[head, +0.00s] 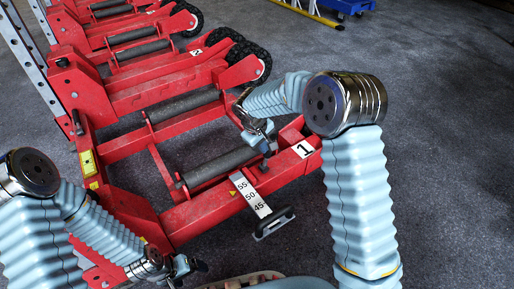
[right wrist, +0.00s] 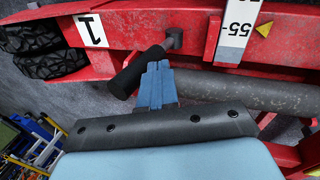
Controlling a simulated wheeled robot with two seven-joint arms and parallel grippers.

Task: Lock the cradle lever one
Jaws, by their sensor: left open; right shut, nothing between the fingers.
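The cradle lever one has a black grip (right wrist: 137,71) and a short grey pivot (right wrist: 174,38) on the red beam marked 1 (head: 304,149). In the right wrist view the grip slants down-left from the pivot. My right gripper (right wrist: 158,84) is shut and empty, its blue fingertips right beside the grip; I cannot tell whether they touch it. In the head view my right gripper (head: 262,134) is over the beam near the label and largely covers the lever. My left gripper (head: 186,266) is open and empty at the lower left, near the red frame.
A scale strip marked 55, 50, 45 (head: 250,194) and a black-handled piece (head: 274,222) stick out from the beam's front. A dark roller (head: 220,165) lies behind. Further red cradles (head: 150,60) with black wheels stand beyond. Grey floor (head: 445,150) is free at right.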

